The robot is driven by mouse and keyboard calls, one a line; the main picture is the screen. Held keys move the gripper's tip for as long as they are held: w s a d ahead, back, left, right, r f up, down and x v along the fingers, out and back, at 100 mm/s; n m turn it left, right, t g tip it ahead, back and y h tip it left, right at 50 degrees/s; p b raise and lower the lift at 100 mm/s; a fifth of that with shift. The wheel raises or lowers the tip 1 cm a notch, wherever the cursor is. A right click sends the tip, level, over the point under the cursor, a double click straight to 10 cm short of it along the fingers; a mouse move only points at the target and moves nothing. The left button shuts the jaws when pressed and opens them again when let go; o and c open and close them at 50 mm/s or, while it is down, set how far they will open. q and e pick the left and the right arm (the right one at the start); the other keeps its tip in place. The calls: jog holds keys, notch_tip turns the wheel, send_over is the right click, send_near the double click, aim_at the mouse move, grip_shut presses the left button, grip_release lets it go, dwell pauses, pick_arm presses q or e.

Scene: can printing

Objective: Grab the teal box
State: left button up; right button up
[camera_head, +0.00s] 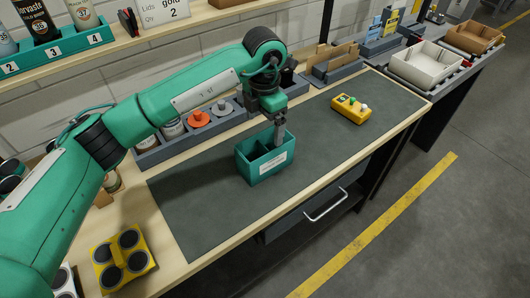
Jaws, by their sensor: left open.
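The teal box (268,174) stands upright on the dark mat, with a white label on its front face and an open top with a divider inside. My left gripper (279,143) reaches down from above at the box's back right part. Its fingers are at the box's upper edge, and the picture is too small to tell whether they touch it. The left gripper is open. My right gripper is not in the view.
The dark mat (208,214) has free room left and right of the box. A yellow button box (350,109) sits further right. A yellow holder with black round tops (123,257) is at the front left. A grey rack with cans (148,142) runs behind. Two trays (428,64) stand far right.

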aim_at(264, 153)
pick_arm(q)
jog(key=f, duration=0.3)
jog(key=f+p, duration=0.1)
jog(key=f, duration=0.2)
jog(key=shift+s, duration=0.2)
jog(key=shift+f, duration=0.3)
jog(key=shift+f+p, duration=0.45)
jog(key=shift+p, duration=0.15)
notch_tip(264, 153, down, 4)
jog(key=shift+r+p, duration=0.25)
jog(key=shift+p, duration=0.5)
jog(key=shift+f, duration=0.45)
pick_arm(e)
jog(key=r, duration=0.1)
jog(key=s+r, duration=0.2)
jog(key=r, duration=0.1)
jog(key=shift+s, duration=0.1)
pick_arm(q)
jog(key=c, duration=1.1)
